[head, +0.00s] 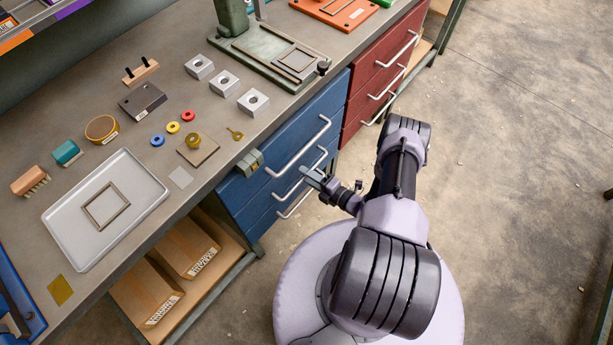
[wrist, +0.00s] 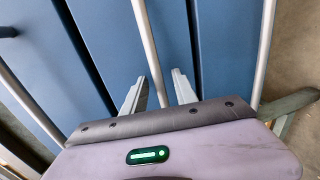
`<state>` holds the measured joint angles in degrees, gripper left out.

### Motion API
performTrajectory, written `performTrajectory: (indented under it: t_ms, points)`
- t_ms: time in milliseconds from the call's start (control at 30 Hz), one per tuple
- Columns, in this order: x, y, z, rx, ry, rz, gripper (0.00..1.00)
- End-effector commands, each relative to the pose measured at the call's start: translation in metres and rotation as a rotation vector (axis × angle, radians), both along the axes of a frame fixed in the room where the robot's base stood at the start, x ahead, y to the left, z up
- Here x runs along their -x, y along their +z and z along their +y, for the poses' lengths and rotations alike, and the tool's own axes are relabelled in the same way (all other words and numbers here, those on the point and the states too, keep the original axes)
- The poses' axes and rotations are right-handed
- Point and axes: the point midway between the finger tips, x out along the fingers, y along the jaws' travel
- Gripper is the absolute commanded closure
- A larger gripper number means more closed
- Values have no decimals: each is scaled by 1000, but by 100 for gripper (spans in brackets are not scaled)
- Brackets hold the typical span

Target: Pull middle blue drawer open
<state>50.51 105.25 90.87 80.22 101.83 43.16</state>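The middle blue drawer (wrist: 112,35) looks closed, in line with the blue drawers above and below it. Its straight metal handle (wrist: 146,35) also shows in the head view (head: 290,187). My gripper (wrist: 159,78) is open at this handle, one finger on each side of the bar, with small gaps showing. In the head view my gripper (head: 311,176) reaches the drawer fronts from the right. How deep the bar sits between the fingers cannot be told.
The upper blue handle (head: 300,150) and the lower blue handle (head: 297,202) are close by on either side. Red drawers (head: 372,85) stand farther along the bench. The workbench top (head: 215,120) holds a tray and small parts. The concrete floor (head: 510,160) to the right is clear.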

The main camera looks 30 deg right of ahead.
Motion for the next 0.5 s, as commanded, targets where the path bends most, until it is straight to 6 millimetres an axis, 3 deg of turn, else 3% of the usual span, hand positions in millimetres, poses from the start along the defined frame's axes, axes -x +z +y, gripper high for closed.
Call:
performTrajectory:
  t_ms: [333, 500]
  points:
    - [-5, 0, 2, 0, 1, 0, 68]
    - [-4, 0, 2, 0, 1, 0, 100]
